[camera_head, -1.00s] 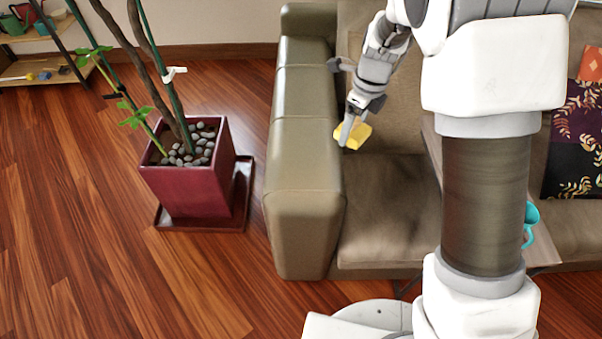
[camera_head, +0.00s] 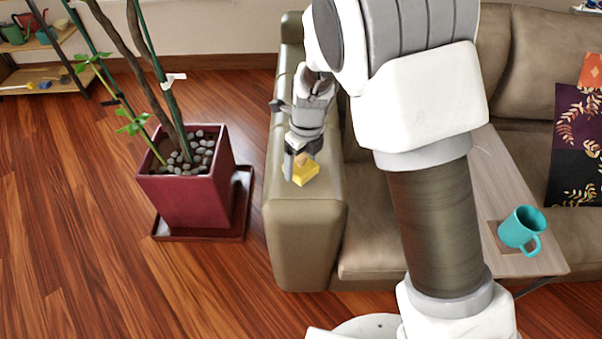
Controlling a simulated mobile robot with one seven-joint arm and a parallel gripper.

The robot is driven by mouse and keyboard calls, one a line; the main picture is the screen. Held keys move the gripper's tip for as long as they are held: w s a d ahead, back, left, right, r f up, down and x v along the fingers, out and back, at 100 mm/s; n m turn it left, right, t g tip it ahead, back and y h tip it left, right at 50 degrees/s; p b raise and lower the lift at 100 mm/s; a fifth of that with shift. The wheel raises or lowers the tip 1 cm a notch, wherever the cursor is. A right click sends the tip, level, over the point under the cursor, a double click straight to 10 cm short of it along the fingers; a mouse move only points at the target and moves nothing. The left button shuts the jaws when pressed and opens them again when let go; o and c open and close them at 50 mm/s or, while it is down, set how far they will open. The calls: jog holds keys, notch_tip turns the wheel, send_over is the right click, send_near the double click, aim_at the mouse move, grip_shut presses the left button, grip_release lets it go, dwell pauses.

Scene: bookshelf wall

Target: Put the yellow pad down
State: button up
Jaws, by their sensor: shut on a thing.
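The yellow pad (camera_head: 306,175) is a small yellow block in the camera_head view, at the top of the sofa's left armrest (camera_head: 304,215). My gripper (camera_head: 298,168) is shut on the pad, with its fingers pointing down. The pad looks slightly tilted. It is over the armrest's top surface; I cannot tell whether it touches the leather or hangs just above it. Part of the pad is hidden by the fingers.
A wooden side table (camera_head: 510,195) with a teal mug (camera_head: 521,228) stands over the sofa seat at right. A potted plant in a red pot (camera_head: 188,190) stands left of the sofa. The front of the armrest is clear. A patterned cushion (camera_head: 577,140) lies at far right.

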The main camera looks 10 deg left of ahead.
aim_at(301, 173)
jog(key=shift+f+b, duration=0.55)
jog(key=shift+f, duration=1.3)
jog(key=shift+f, duration=0.1)
jog(key=o, duration=1)
jog(key=r+p, duration=0.1)
jog(key=r, duration=0.2)
jog(key=r+p, duration=0.1)
jog(key=r, duration=0.3)
jog(key=d+r+p, duration=0.1)
jog(key=r, duration=0.3)
jog(key=shift+s+d+r, duration=0.1)
jog(key=shift+s+r, duration=0.1)
jog(key=shift+s, duration=0.15)
jog(key=shift+d+r, duration=0.1)
jog(key=shift+r, duration=0.3)
